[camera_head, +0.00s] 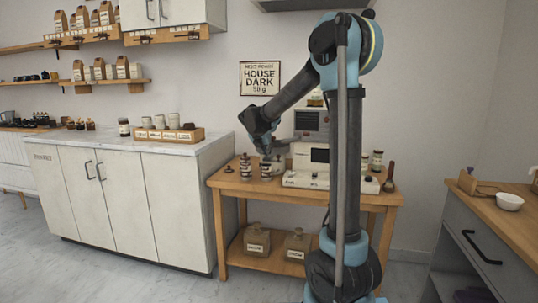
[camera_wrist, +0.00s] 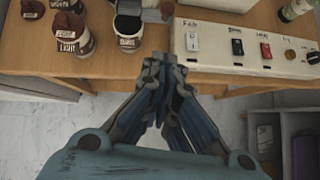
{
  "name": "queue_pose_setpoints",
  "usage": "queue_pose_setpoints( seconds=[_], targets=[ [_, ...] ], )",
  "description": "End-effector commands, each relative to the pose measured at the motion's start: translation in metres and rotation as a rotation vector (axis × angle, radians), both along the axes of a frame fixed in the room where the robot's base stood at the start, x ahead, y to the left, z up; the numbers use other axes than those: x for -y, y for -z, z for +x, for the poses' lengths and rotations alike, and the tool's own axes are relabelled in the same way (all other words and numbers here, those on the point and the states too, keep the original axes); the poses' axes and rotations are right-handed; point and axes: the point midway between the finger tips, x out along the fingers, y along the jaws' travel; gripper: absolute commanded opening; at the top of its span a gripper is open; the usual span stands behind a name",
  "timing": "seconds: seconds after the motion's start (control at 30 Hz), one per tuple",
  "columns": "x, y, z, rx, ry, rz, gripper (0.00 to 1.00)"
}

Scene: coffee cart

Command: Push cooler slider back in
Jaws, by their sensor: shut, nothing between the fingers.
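The white roaster base (camera_wrist: 215,68) shows in the wrist view with a row of switches, one red. In the head view the roaster (camera_head: 318,155) stands on the wooden table, partly behind my arm. A small grey piece (camera_wrist: 167,10) sticks out at the base's left side, by the jars; I cannot tell if it is the cooler slider. In the head view my gripper (camera_head: 268,146) is small and hard to make out.
Labelled jars (camera_wrist: 72,35) stand left of the roaster, one open-topped jar (camera_wrist: 129,33) close to the fingertips. Bottles stand at the table's right end. Sacks (camera_head: 257,241) sit on the lower shelf. A grey counter (camera_head: 490,235) is at right.

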Motion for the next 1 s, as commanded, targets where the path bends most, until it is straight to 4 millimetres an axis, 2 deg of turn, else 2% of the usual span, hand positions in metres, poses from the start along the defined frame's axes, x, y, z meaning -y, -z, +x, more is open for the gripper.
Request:
queue_pose_setpoints(
  seconds=[0.5, 0.73, 1.0],
  targets=[
    [0.025, 0.059, 0.053, 0.001, 0.001, 0.001, 0.0],
    [0.036, 0.06, 0.077, 0.001, 0.001, 0.001, 0.0],
    [0.039, 0.06, 0.085, 0.0, 0.001, 0.001, 0.0]
  ],
)
